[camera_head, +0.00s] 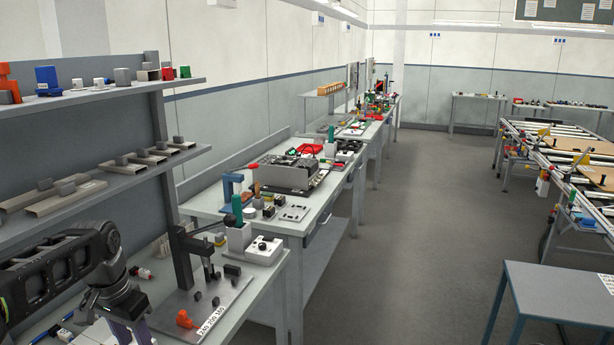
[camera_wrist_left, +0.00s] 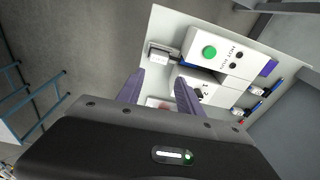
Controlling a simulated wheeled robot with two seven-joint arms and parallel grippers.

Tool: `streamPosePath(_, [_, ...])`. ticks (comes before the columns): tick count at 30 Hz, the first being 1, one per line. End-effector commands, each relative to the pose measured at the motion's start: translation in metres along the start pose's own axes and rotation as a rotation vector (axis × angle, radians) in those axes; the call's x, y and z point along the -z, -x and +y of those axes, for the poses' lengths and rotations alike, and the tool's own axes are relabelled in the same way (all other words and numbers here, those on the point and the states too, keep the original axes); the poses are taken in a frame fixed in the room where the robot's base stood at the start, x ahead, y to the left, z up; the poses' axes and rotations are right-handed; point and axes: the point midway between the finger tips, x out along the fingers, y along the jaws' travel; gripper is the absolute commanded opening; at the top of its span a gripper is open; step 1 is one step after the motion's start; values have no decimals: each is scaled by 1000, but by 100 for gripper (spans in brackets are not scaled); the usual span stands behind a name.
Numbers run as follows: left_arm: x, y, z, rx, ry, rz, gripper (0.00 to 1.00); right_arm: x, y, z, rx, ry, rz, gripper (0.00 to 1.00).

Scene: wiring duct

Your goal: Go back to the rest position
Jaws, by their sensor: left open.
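My left arm comes in from the left in the head view, and its gripper (camera_head: 128,334) points down over the near bench, cut by the bottom edge. In the left wrist view the purple fingers (camera_wrist_left: 158,92) are apart, with nothing seen held between them. Beyond them is the pale bench top (camera_wrist_left: 160,28) with a white box bearing a green button (camera_wrist_left: 209,51). My right gripper shows in neither view.
Shelves (camera_head: 110,95) with small parts and metal channels rise behind my left arm. A grey plate with a black stand (camera_head: 182,262) and an orange piece (camera_head: 185,319) lies right of the gripper. A low grey table (camera_head: 565,290) stands at right; the floor (camera_head: 420,230) between is clear.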

Motion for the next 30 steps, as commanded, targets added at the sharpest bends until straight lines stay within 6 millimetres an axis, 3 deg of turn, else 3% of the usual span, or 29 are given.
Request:
streamPosePath(6, [29,-16,5,3,46,129,43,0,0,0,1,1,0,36])
streamPosePath(11, [53,-52,21,-27,97,230,43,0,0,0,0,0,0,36])
streamPosePath(14, [66,-87,43,-68,139,288,43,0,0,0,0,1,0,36])
streamPosePath(18, [70,-163,99,-162,231,349,43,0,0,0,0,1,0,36])
streamPosePath(20, [60,-201,131,-207,283,357,43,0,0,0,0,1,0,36])
streamPosePath(23, [28,-257,185,-267,369,343,43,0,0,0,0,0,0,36])
streamPosePath(27, [-43,-315,254,-314,459,261,43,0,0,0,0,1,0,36])
streamPosePath(30, [-102,-339,293,-329,482,170,43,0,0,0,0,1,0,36])
